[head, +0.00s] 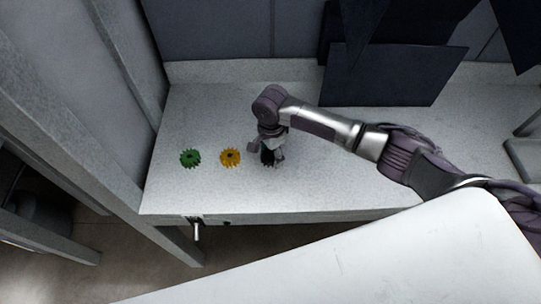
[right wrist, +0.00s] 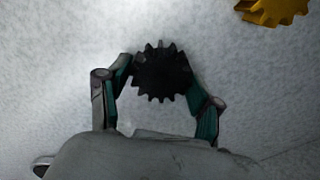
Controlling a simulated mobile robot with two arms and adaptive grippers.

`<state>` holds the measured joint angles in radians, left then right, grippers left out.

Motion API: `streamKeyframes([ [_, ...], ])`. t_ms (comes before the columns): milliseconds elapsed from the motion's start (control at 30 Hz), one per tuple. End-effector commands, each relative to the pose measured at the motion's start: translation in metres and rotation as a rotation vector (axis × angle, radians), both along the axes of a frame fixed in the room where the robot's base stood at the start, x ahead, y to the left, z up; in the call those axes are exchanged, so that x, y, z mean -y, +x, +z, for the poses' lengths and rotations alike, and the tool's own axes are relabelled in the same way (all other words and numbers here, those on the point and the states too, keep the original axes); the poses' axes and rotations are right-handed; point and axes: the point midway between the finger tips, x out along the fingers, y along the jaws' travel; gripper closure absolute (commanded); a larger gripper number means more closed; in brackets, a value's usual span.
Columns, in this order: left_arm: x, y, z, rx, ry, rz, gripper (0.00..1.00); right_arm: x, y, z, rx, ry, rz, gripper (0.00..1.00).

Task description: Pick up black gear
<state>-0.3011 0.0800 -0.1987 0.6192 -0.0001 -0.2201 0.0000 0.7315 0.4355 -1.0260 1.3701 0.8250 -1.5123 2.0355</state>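The black gear (right wrist: 162,72) shows in the right wrist view, lying toothed and dark on the pale surface. My right gripper (right wrist: 159,80) has its two teal-padded fingers spread, one on each side of the gear. The fingertips come close to its left and lower right edges; I cannot tell whether they touch it. In the head view my right gripper (head: 268,157) points down over the table, just right of the yellow gear, and largely hides the black gear. My left gripper is not in view.
A yellow gear (head: 230,157) and a green gear (head: 190,158) lie left of my right gripper on the pale table (head: 200,110). The yellow gear also shows at the wrist view's top right (right wrist: 270,10). Dark panels (head: 395,75) stand at the back right.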

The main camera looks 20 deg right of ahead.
Motion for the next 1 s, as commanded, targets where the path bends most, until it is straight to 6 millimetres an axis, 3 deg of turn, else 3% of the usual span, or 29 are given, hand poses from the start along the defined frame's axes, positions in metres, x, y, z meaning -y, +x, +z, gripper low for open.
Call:
streamKeyframes([
  [33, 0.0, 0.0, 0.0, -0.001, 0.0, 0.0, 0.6, 0.0, 0.0, 0.0, 0.0, 0.0, 0.0, 0.5],
  [333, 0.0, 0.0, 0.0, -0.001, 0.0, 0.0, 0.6, 0.0, 0.0, 0.0, 0.0, 0.0, 0.0, 1.0],
  [667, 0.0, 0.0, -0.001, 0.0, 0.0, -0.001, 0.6, 0.0, 0.001, 0.007, 0.003, 0.003, -0.001, 1.0],
  [1000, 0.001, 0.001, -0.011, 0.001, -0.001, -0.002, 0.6, -0.001, 0.002, 0.07, 0.006, 0.004, 0.001, 1.0],
])
